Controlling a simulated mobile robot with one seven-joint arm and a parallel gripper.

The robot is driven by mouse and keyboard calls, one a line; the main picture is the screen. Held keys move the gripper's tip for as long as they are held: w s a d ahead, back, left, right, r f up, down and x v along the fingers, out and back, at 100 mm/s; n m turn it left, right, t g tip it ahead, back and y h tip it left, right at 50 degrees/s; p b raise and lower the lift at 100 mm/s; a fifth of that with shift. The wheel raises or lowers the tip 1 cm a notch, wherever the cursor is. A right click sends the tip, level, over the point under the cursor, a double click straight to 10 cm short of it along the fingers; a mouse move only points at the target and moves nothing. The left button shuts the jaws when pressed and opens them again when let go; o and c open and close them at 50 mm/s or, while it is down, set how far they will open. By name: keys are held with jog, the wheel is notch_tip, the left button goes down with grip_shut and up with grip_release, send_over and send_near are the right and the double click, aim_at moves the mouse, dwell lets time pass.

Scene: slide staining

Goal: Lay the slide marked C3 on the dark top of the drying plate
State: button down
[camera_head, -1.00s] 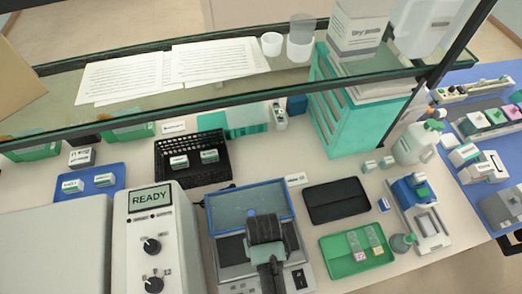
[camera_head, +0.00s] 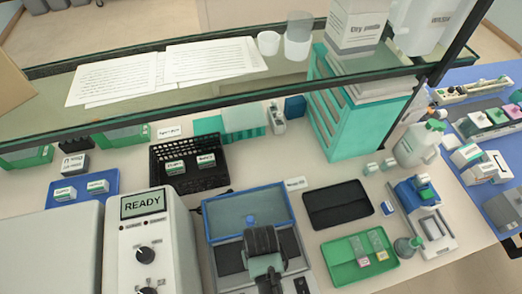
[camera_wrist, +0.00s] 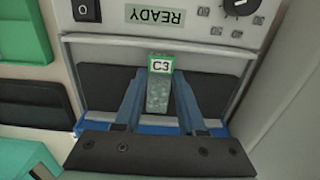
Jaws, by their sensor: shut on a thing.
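The slide marked C3 (camera_wrist: 159,92) has a green-edged white label and a clear, speckled body. My gripper (camera_wrist: 160,84) is shut on it, with one blue finger on each side. The slide is over the dark top (camera_wrist: 210,92) of the drying plate; I cannot tell whether it touches. In the head view my gripper (camera_head: 262,243) is over the dark-topped plate (camera_head: 229,258), in front of its raised blue-framed lid (camera_head: 280,203). My gripper hides the slide there.
A control unit reading READY (camera_head: 143,203) stands close on the left. To the right are a black tray (camera_head: 338,205) and a green tray (camera_head: 345,272) with two slides. A black rack (camera_head: 215,180) lies behind. A glass shelf (camera_head: 300,85) crosses above the bench.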

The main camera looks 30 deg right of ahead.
jog(key=shift+f, duration=0.25)
dwell(0.6)
jog(key=shift+c, duration=2.1)
grip_release()
jog(key=shift+r, duration=0.15)
notch_tip(320, 180, up, 13)
jog(key=b, duration=0.1)
jog(key=shift+b, duration=0.4)
